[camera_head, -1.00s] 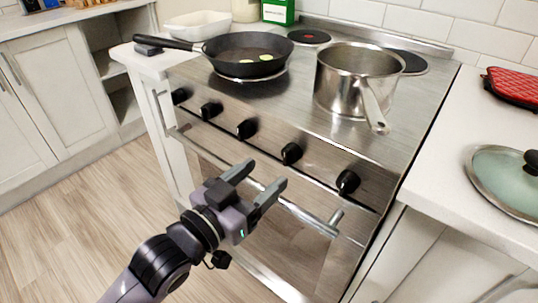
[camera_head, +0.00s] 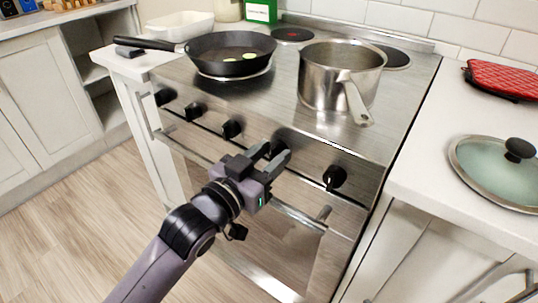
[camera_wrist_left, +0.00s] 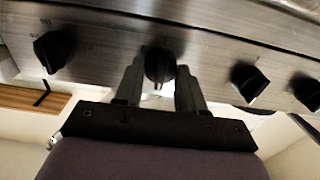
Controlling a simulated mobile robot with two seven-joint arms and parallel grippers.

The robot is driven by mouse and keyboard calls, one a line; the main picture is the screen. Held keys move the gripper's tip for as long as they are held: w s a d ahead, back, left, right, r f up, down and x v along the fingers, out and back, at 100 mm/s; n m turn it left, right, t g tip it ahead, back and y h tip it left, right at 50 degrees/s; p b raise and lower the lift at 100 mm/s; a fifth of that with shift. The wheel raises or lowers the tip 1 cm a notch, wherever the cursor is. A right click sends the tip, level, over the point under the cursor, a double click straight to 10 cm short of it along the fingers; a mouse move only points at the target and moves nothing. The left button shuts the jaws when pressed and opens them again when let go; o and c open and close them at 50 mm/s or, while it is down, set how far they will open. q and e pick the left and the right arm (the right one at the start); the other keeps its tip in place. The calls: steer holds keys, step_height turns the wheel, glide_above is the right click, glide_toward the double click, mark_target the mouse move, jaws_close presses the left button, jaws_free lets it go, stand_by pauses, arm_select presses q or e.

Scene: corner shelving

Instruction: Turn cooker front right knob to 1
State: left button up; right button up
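The cooker (camera_head: 225,92) has a steel front panel with a row of several black knobs. My left gripper (camera_head: 273,154) is at the knob second from the right, its fingers pointing at the panel. That knob (camera_head: 280,143) is partly hidden by the fingers in the head view. In the left wrist view the knob (camera_wrist_left: 158,66) shows between the two fingertips of the left gripper (camera_wrist_left: 159,82), which are apart on either side of it. I cannot tell whether they touch it. The rightmost knob (camera_head: 335,177) is free. My right gripper is not in view.
A steel saucepan (camera_head: 325,85) stands on the right of the hob, its handle towards the front. A black frying pan (camera_head: 230,68) sits on the left. The oven handle (camera_head: 300,217) runs below the knobs. A glass lid (camera_head: 480,165) lies on the right counter.

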arm_select(q)
steer(key=c, duration=0.4)
steer(key=m+p, duration=0.2)
steer(key=p, duration=0.1)
steer(key=shift+r+m, duration=0.2)
steer(key=shift+m, duration=0.2)
steer(key=m+p, duration=0.2)
steer(key=shift+m, duration=0.4)
steer(key=m+p, duration=0.2)
steer(key=m, duration=0.3)
steer(key=shift+s+d+f+p, duration=0.1)
steer(key=shift+f+p, duration=0.15)
steer(key=shift+p, duration=0.15)
steer(key=shift+m, duration=0.6)
